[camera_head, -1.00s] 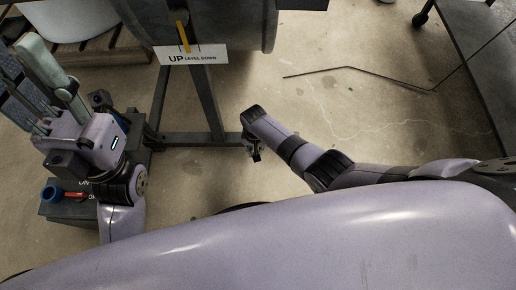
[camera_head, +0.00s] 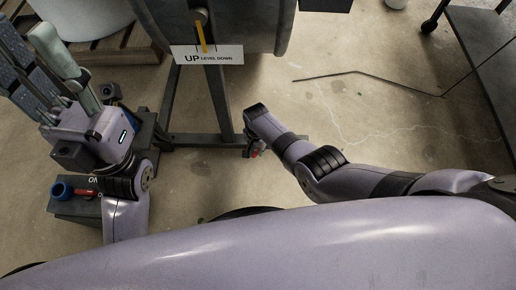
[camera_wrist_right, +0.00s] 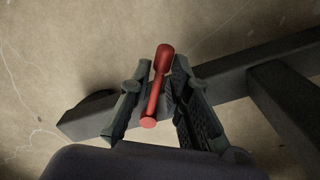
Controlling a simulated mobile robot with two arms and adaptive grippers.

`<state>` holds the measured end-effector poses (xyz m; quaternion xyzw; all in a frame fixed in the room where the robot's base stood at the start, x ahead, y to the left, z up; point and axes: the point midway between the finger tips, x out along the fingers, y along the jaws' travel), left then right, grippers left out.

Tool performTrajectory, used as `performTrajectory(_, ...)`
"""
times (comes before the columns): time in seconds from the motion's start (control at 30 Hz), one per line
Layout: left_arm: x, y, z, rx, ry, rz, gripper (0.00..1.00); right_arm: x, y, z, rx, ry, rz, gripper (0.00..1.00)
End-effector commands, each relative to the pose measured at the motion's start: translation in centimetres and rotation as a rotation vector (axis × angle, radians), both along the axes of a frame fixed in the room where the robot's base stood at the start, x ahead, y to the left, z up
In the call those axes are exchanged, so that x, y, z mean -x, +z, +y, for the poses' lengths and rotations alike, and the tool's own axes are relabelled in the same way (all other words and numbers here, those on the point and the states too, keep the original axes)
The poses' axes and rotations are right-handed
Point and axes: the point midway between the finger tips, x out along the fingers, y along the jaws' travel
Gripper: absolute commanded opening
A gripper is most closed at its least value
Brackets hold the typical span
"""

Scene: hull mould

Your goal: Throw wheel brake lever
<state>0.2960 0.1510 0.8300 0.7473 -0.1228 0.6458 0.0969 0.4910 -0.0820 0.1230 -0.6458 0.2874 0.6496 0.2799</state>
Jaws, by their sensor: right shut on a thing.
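A red lever (camera_wrist_right: 159,82) with a rounded, thicker end stands between the fingers of my right gripper (camera_wrist_right: 155,98) in the right wrist view. The gripper is shut on it. In the head view my right gripper (camera_head: 253,150) is low beside the dark stand's foot, and only a small bit of red shows at its fingers. The lever's mounting is hidden. My left gripper (camera_head: 45,75) is at the upper left of the head view, fingers pointing away and apart, with nothing seen between them.
A dark stand (camera_head: 215,105) carries a white UP/LEVEL/DOWN sign (camera_head: 207,55) and a yellow pointer (camera_head: 201,38). A dark box (camera_head: 75,209) below my left wrist bears a blue-and-red part (camera_head: 63,190). A thin bent rod (camera_head: 325,76) lies on open floor; a dark table (camera_head: 490,60) stands right.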

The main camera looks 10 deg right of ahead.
Motion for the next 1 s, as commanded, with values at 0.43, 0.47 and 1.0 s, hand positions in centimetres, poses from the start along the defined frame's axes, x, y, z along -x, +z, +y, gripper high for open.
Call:
performTrajectory(0.43, -0.02, 0.01, 0.08, 0.006, 0.002, 0.001, 0.38, -0.11, 0.04, -0.03, 0.0, -0.002, -0.003, 0.29)
performTrajectory(0.47, -0.02, -0.01, 0.08, 0.006, 0.002, 0.002, 0.38, -0.1, 0.03, -0.03, -0.001, -0.002, -0.002, 0.31)
performTrajectory(1.0, -0.14, -0.27, 0.02, -0.001, 0.001, 0.01, 0.38, -0.11, 0.69, 0.02, -0.001, -0.001, -0.003, 0.35)
